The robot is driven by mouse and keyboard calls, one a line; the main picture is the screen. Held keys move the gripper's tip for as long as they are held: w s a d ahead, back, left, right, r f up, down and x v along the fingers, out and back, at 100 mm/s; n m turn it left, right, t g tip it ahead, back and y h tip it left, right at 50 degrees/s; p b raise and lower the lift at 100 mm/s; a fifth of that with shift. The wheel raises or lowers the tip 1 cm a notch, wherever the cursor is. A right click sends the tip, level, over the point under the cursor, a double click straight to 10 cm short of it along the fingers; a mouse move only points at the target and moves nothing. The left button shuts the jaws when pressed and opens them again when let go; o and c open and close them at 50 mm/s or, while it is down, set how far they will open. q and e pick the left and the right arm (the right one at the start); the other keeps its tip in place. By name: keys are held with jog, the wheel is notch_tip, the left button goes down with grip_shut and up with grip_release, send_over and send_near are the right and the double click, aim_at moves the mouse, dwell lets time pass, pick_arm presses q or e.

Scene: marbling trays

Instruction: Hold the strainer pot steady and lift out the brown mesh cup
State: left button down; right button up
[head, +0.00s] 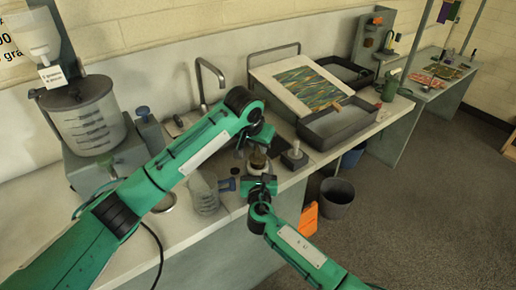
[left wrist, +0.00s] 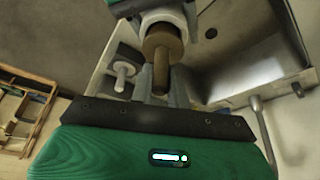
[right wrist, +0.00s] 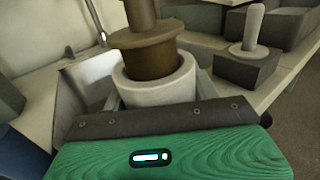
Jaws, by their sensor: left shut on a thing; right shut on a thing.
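The strainer pot (head: 260,169) is a pale, round vessel near the bench's front edge; it shows close up in the right wrist view (right wrist: 160,88). The brown mesh cup (right wrist: 150,60) has a wide flange and an upright stem; its lower part sits inside the pot's mouth, with the flange above the rim. My left gripper (head: 260,144) is above the pot, shut on the cup's stem, seen in the left wrist view (left wrist: 162,78). My right gripper (head: 262,182) is shut on the pot from the front side. The cup's bottom is hidden in the pot.
A clear measuring jug (head: 205,193) stands left of the pot. A dark block with a pale peg (head: 294,157) stands to the right. A grey tray (head: 338,124) and a marbled sheet (head: 300,84) lie further back. A bin (head: 336,198) and an orange item (head: 302,222) are on the floor.

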pick_arm(q)
jog(key=shift+r, duration=1.45)
pick_arm(e)
jog(key=o, duration=1.2)
